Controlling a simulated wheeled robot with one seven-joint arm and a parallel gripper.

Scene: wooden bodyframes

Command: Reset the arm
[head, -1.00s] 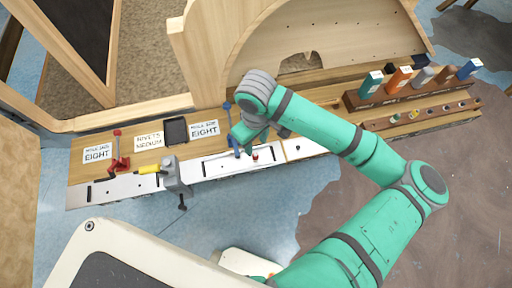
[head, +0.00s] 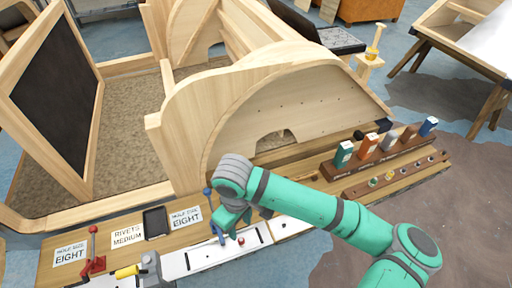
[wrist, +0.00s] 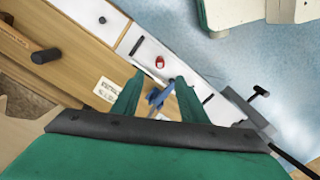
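My green arm reaches over the front of the wooden workbench (head: 140,254). My gripper (head: 230,222) points down near a blue lever tool (head: 212,221) and above the white strip of the bench. In the wrist view the two fingers of my gripper (wrist: 157,92) are spread apart with nothing clamped between them. The blue tool (wrist: 158,97) shows in the gap between them, seemingly below; I cannot tell whether they touch. A small red piece (wrist: 160,62) lies on the white strip just beyond the fingertips; it also shows in the head view (head: 241,240).
A large curved wooden frame (head: 290,105) rises behind the bench. Coloured bottles (head: 369,145) stand in a wooden rack at the right. A red lever tool (head: 93,258), a grey clamp (head: 152,270) and a black tray (head: 155,223) are at the left.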

